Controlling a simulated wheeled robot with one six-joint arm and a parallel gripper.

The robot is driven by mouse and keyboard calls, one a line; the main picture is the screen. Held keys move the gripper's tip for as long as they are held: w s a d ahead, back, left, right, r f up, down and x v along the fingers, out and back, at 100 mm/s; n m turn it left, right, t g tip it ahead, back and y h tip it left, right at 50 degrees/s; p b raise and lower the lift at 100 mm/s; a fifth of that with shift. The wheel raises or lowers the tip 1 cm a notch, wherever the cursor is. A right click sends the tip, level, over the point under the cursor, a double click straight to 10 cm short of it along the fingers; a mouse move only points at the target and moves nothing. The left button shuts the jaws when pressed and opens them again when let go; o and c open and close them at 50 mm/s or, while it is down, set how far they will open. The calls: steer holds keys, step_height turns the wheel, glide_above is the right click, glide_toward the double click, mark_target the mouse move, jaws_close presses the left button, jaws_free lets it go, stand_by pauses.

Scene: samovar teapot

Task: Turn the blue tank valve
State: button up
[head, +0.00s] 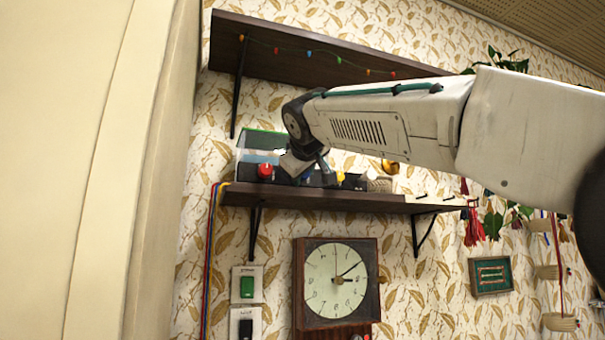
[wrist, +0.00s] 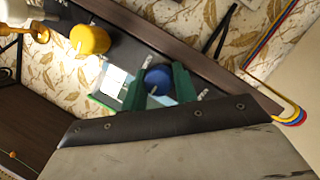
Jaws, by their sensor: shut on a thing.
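The blue valve (wrist: 158,79) is a round knob in the wrist view, sitting between the two green fingers of my gripper (wrist: 159,74). My gripper is shut on it. In the head view my gripper (head: 305,168) reaches down to the front of the tank unit on the upper-wall shelf, and it hides most of the blue valve there. A clear tank (head: 260,141) with a green top edge stands on the shelf, left of my gripper. The valve's turn angle cannot be told.
A red knob (head: 265,170) is just left of my gripper, and a yellow knob (wrist: 90,40) shows in the wrist view. The dark shelf (head: 320,199) carries the unit. Another shelf (head: 310,47) with a string of lights is above. A clock (head: 337,280) hangs below.

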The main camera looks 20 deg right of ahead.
steer(key=shift+n, duration=0.3)
stand_by(0.4)
steer(key=o, duration=1)
steer(key=shift+c, duration=0.2)
steer(key=v, duration=0.7)
steer(key=shift+s+a, duration=0.15)
steer(key=shift+s, duration=0.25)
steer(key=shift+f, duration=0.1)
